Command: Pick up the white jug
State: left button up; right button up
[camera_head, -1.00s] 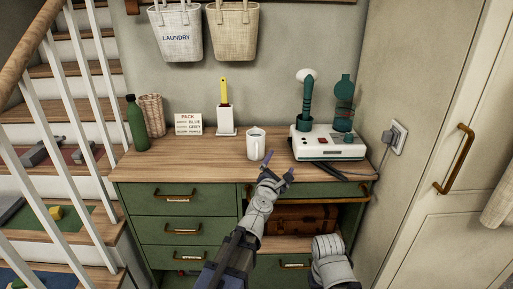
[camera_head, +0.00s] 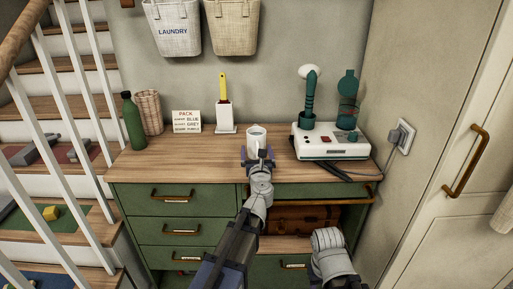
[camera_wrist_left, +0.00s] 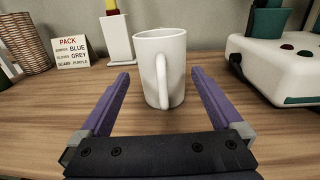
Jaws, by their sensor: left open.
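The white jug (camera_head: 256,134) stands upright on the wooden top of the green dresser, and it also shows in the left wrist view (camera_wrist_left: 174,70) with its handle facing me. My left gripper (camera_head: 258,156) is open in front of the jug. In the left wrist view its purple fingers (camera_wrist_left: 160,90) point at the jug, one on each side of its lower part. I see no contact between fingers and jug. My right arm shows low in the head view, but its gripper jaws are not visible.
A white device with green parts (camera_head: 331,146) stands right of the jug, with a dark cable beside it. A brush in a white holder (camera_head: 226,120), a card (camera_head: 186,121), a basket (camera_head: 149,112) and a green bottle (camera_head: 133,121) stand left. The dresser top (camera_head: 180,155) is clear at front left.

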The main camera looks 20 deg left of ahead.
pick_arm(q)
jog(key=shift+w+a+f+b, duration=0.15)
jog(key=shift+w+f+b, duration=0.15)
jog(key=shift+w, duration=0.3)
jog(key=shift+w+a+f+b, duration=0.1)
jog(key=shift+w+f+b, duration=0.15)
jog(key=shift+w, duration=0.3)
jog(key=shift+w+a+f+b, duration=0.15)
jog(key=shift+w+f+b, duration=0.15)
jog(key=shift+w, duration=0.3)
jog(key=shift+r+x, duration=0.2)
jog(key=shift+x, duration=0.65)
jog(key=shift+a, duration=0.1)
jog(key=shift+c, duration=0.4)
jog(key=c, duration=1.3)
jog(key=shift+r+p, duration=0.2)
jog(key=shift+p, duration=0.25)
notch_tip(320, 180, up, 10)
jog(key=p, duration=0.9)
jog(key=shift+f, duration=0.25)
